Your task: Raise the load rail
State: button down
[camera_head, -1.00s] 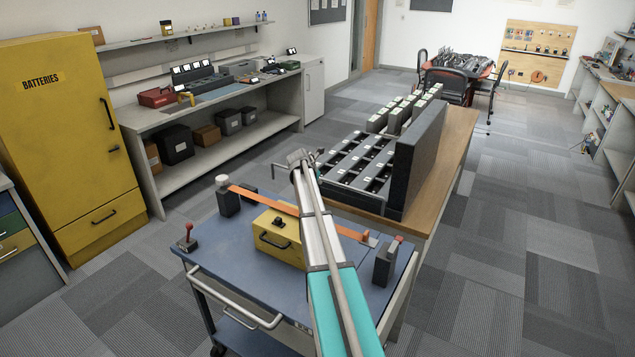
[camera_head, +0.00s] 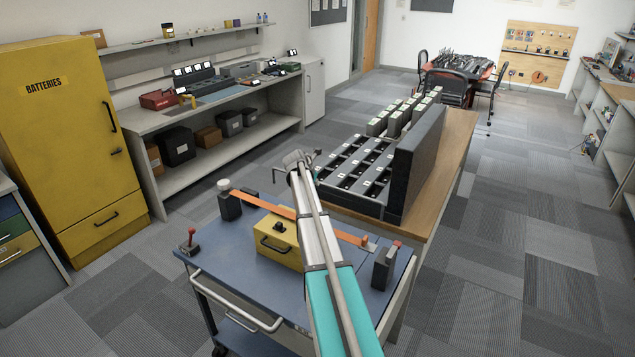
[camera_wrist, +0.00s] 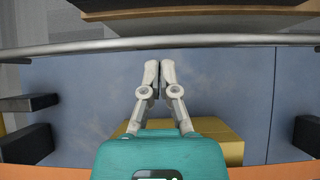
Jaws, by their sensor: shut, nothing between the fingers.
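A long grey rail (camera_wrist: 160,41) runs across the upper part of the wrist view, along the edge of the blue cart top (camera_wrist: 85,75). It looks like the load rail; I cannot pick it out clearly in the head view. My gripper (camera_wrist: 160,66) is shut and empty, its two pale fingertips together just short of the rail in the picture. Whether they touch it I cannot tell. In the head view the end of my arm is above the far side of the cart (camera_head: 225,262).
A red-knobbed lever (camera_head: 190,240) is at the cart's left corner. Close beyond the cart is a wooden table (camera_head: 455,140) with black trays and an upright dark panel (camera_head: 416,165). Open floor lies right.

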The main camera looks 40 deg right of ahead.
jog(key=p+v, duration=0.4)
jog(key=v, duration=0.2)
jog(key=shift+a, duration=0.2)
dwell(0.6)
jog(key=s+a+f+m+g+y, duration=0.1)
jog(key=s+a+m+y, duration=0.1)
jog(key=s+a+m, duration=0.5)
jog(key=s+a+f+m+g+y, duration=0.1)
jog(key=s+a+m+y, duration=0.2)
jog(key=s+a+m, duration=0.5)
jog(key=s+a+f+m+g+y, duration=0.1)
jog(key=s+a+m, duration=0.6)
jog(key=a, duration=2.1)
jog(key=s+f+y, duration=0.1)
jog(key=s, duration=0.6)
jog(key=shift+s+m, duration=0.3)
jog(key=shift+w+f, duration=0.15)
jog(key=shift+f, duration=0.05)
